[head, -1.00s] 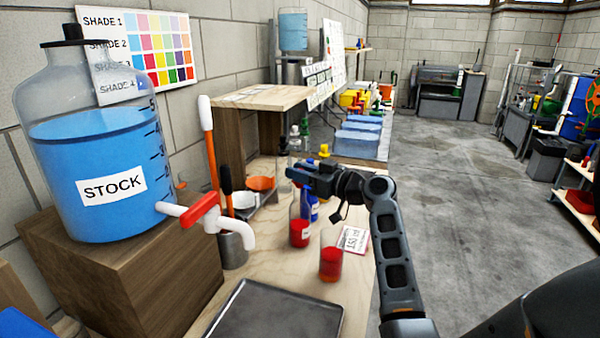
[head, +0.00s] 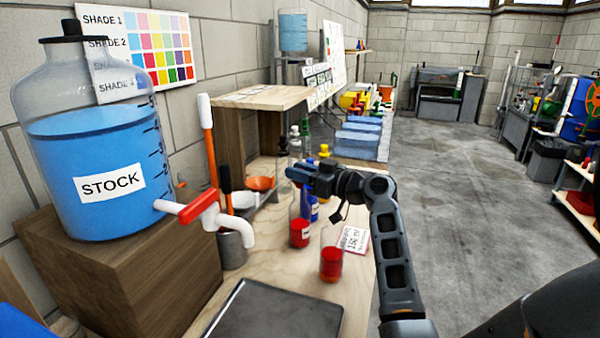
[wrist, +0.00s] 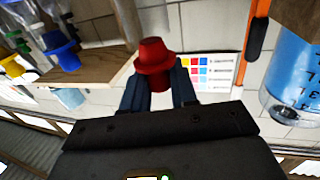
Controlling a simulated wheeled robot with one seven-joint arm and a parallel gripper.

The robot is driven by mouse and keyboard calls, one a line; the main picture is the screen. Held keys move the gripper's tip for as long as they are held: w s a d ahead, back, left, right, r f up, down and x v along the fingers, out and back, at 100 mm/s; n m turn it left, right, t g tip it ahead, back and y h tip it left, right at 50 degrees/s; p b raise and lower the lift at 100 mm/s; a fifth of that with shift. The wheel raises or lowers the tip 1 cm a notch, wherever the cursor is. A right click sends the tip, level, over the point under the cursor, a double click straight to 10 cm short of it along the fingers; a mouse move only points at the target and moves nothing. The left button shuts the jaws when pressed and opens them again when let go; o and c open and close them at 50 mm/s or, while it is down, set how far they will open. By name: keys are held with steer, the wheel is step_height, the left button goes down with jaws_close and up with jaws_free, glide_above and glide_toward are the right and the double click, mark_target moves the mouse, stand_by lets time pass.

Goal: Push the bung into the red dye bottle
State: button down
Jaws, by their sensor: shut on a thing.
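The red dye bottle (head: 300,232) is a clear bottle with red liquid in its bottom, upright on the wooden bench in the head view. My gripper (head: 298,173) is at the height of the bottle's top, and its blue fingers cover the bottle's mouth. In the wrist view, my gripper (wrist: 158,82) is shut on the red bung (wrist: 153,55), which is wide at one end and sticks out past the fingertips. The bung is hidden in the head view. I cannot tell whether it touches the bottle's mouth.
Bottles with blue and yellow caps (head: 323,152) are just behind the gripper. A dark tray (head: 275,312), a metal cup (head: 236,247) and the blue stock jar (head: 90,170) are to the left.

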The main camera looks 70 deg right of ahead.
steer(key=shift+f+b, duration=0.95)
steer(key=shift+b, duration=0.85)
stand_by(1.4)
stand_by(0.3)
steer(key=shift+c, duration=1.6)
jaws_free()
steer(key=shift+r, duration=0.15)
steer(key=shift+r+p, duration=1.9)
steer(key=shift+r, duration=1.5)
steer(key=shift+s, duration=0.1)
